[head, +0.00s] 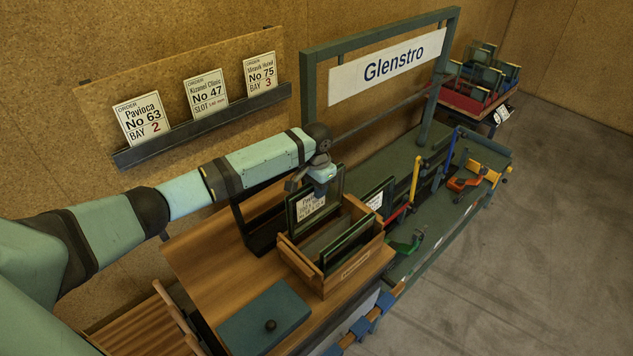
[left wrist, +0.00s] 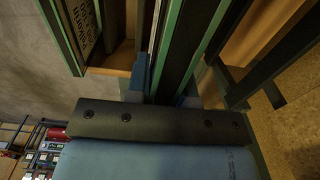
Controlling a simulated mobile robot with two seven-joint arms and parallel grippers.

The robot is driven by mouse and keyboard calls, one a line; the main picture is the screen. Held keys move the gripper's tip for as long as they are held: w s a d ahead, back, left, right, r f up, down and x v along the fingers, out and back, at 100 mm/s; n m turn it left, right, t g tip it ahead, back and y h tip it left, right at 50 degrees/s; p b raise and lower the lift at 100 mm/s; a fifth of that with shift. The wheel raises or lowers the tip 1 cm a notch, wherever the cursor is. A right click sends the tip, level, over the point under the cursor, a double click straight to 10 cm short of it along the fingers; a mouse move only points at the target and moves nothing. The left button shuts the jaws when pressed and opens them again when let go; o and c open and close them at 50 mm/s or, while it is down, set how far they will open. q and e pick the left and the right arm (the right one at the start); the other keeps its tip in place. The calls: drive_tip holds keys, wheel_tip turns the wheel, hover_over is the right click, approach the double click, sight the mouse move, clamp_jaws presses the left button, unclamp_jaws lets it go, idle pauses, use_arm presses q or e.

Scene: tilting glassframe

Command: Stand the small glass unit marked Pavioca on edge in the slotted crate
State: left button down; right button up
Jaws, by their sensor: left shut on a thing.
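The small glass unit marked Pavioca (head: 309,207) is dark, green-edged and bears a white label. It is upright, with its lower edge at the back left end of the wooden slotted crate (head: 325,284). I cannot tell whether it rests in a slot. My left gripper (head: 321,174) is shut on its top edge from above. In the left wrist view the fingers (left wrist: 162,90) sit either side of the pane (left wrist: 177,45). Another green-edged pane (head: 349,243) stands on edge in the crate's front part. My right gripper is not in view.
A labelled pane (head: 377,198) stands just behind the crate. A green lid-like board with a knob (head: 264,317) lies at the table's front left. The wooden table (head: 205,255) is bare left of the crate. A green bench with clamps (head: 465,183) extends right under the Glenstro sign (head: 387,68).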

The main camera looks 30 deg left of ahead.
sight(316, 213)
use_arm(q)
drive_tip(key=shift+f+b, duration=0.5)
drive_tip(key=shift+f, duration=1.5)
drive_tip(key=shift+f+b, duration=0.6)
drive_tip(key=shift+f, duration=1.85)
drive_tip(key=shift+f+b, duration=0.35)
drive_tip(key=shift+f, duration=0.15)
drive_tip(key=c, duration=0.9)
unclamp_jaws()
